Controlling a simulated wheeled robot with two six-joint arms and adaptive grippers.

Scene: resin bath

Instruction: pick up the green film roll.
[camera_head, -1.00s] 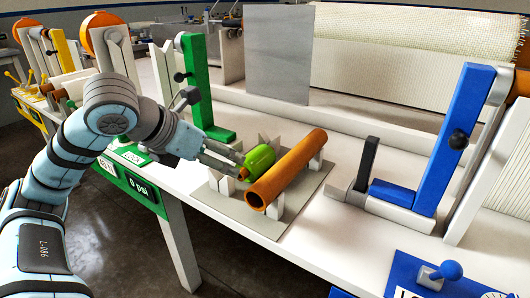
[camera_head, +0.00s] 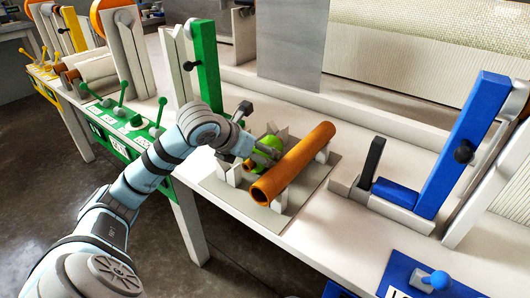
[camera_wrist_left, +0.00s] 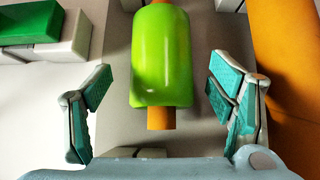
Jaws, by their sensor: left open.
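The green film roll (camera_head: 269,146) sits on an orange core in a white holder on the grey mat, partly hidden by my left gripper in the head view. In the left wrist view the green roll (camera_wrist_left: 161,55) stands upright in the picture, its orange core end pointing toward my palm. My left gripper (camera_head: 258,158) is over the holder at the roll. Its open teal-padded fingers (camera_wrist_left: 160,88) are on either side of the roll's near part, with a gap on both sides. My right gripper is not in view.
A bare orange tube (camera_head: 292,163) lies right beside the green roll; it also shows in the left wrist view (camera_wrist_left: 285,60). A green upright (camera_head: 207,68) stands behind to the left, a blue upright (camera_head: 462,145) to the right. The grey mat (camera_head: 225,193) has bare room in front.

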